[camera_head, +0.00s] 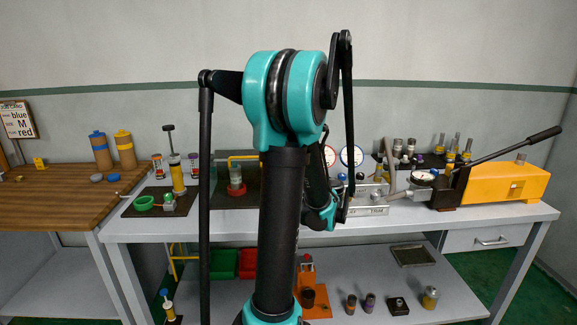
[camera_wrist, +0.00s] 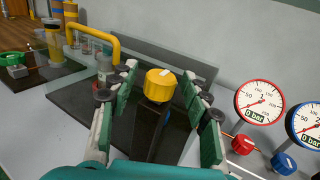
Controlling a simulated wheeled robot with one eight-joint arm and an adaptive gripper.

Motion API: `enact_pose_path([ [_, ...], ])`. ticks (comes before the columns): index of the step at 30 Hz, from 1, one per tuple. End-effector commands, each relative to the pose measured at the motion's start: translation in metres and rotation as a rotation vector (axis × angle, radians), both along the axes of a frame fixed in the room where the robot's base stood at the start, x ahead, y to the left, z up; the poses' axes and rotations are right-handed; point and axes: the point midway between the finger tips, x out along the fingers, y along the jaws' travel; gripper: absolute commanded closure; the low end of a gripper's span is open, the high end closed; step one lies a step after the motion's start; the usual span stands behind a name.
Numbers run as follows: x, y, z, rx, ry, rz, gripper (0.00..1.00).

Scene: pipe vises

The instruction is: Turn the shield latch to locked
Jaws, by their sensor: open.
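The shield latch appears to be the yellow knob (camera_wrist: 160,86) with a pale mark on its top, standing on a dark post in the wrist view. My gripper (camera_wrist: 158,76) is open, with its green-padded fingers on either side of the knob. Gaps show between the pads and the knob, so it is not gripped. The clear shield (camera_wrist: 140,55) lies behind and around the knob, with a yellow bar handle (camera_wrist: 92,24) at left. In the head view, the handle (camera_head: 243,157) shows left of my arm. The knob is hidden there.
Two gauges (camera_wrist: 259,101) (camera_wrist: 305,126) with red and blue knobs (camera_wrist: 243,144) (camera_wrist: 284,163) stand close on the right. A yellow pump with a long black lever (camera_head: 510,184) is at the bench's right. Cylinders and a green ring (camera_head: 144,203) stand at left.

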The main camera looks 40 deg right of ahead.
Motion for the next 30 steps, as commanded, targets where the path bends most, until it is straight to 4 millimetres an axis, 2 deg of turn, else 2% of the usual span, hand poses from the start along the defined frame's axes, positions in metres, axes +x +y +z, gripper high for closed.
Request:
enact_pose_path([
  [5, -0.013, 0.000, 0.000, 0.000, 0.000, -0.003, 0.52],
  [18, -0.094, 0.007, 0.000, 0.000, 0.000, -0.005, 0.52],
  [24, -0.114, 0.009, 0.000, 0.000, 0.000, -0.002, 0.52],
  [30, -0.120, 0.010, 0.000, 0.000, 0.000, 0.000, 0.52],
])
